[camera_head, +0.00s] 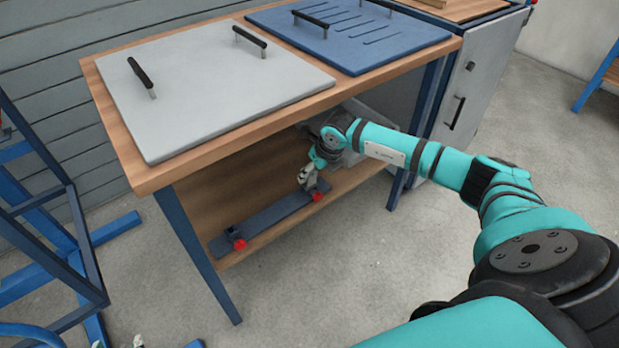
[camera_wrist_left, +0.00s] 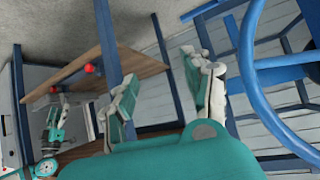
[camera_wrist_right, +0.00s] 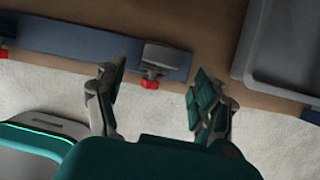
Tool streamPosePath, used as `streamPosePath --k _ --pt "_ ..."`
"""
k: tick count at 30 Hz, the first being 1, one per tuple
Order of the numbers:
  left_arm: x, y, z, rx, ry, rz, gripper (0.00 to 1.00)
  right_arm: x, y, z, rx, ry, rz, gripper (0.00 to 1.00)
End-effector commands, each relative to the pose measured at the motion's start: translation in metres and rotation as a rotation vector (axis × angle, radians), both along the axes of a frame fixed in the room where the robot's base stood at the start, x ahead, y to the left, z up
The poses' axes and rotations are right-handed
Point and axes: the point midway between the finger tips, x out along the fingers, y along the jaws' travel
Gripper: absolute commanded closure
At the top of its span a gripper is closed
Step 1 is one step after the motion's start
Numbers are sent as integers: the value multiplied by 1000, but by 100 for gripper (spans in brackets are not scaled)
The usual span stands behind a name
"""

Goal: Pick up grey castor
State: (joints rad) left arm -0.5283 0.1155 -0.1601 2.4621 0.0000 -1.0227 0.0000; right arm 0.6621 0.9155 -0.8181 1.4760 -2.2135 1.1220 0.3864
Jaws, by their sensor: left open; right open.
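A grey castor (camera_wrist_right: 160,57) with a red tab sits at the right end of a blue-grey strip (camera_wrist_right: 80,38) on the lower shelf. In the head view its red tab (camera_head: 317,196) shows beside my right gripper (camera_head: 310,180). A second castor (camera_head: 235,235) with a red tab is at the strip's other end. In the right wrist view my right gripper (camera_wrist_right: 158,80) is open and empty, its fingers either side of the nearer castor; contact cannot be told. My left gripper (camera_wrist_left: 162,75) is open and empty, away from the shelf.
The workbench top (camera_head: 150,180) overhangs the shelf (camera_head: 195,210). A grey tray (camera_wrist_right: 285,50) lies right of the castor. A blue bench leg (camera_head: 200,255) stands at the front. A blue frame (camera_head: 60,220) is at the left.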

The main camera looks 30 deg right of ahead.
Motion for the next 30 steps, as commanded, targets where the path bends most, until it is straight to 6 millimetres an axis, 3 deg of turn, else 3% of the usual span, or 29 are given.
streamPosePath --k 2,6,12,21,30 --pt "12 -5 8 -19 -83 -6 50 20 3 -1 4 -4 -2 30" --pt "29 -13 30 -53 -229 -17 50 23 2 -18 1 2 0 30" --pt "41 -19 53 -83 -357 -25 50 28 2 -28 1 1 0 30" --pt "42 -20 57 -88 -376 -26 50 28 1 -28 1 0 0 31" --pt "42 -20 57 -88 -375 -26 50 28 1 -28 1 1 0 70"
